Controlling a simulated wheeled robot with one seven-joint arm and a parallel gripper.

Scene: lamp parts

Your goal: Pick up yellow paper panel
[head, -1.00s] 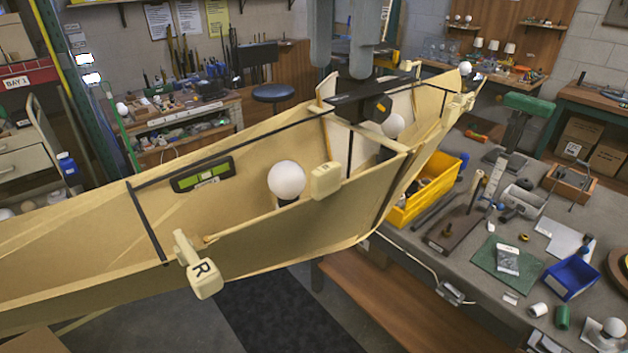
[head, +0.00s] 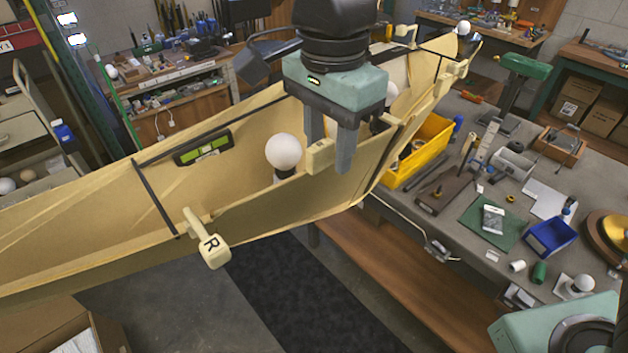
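A long, boat-shaped shell of pale yellow paper panels (head: 110,215) runs across the head view from lower left to upper right. Its near panel has a cream clamp block marked R (head: 212,250) on its edge. My gripper (head: 330,165) points down over the middle of the shell, its two grey fingers apart. A second cream block (head: 320,156) on the near edge appears beside or between the fingers; I cannot tell whether they touch it. A white bulb (head: 283,151) stands inside, left of my gripper. Another bulb (head: 391,94) is partly hidden behind it.
A green level (head: 204,148) and black strips lie along the shell. The workbench (head: 470,225) at right holds a yellow bin (head: 425,150), a blue tray (head: 551,237) and tools. A cardboard box (head: 65,335) is at lower left. Dark matting covers the floor below.

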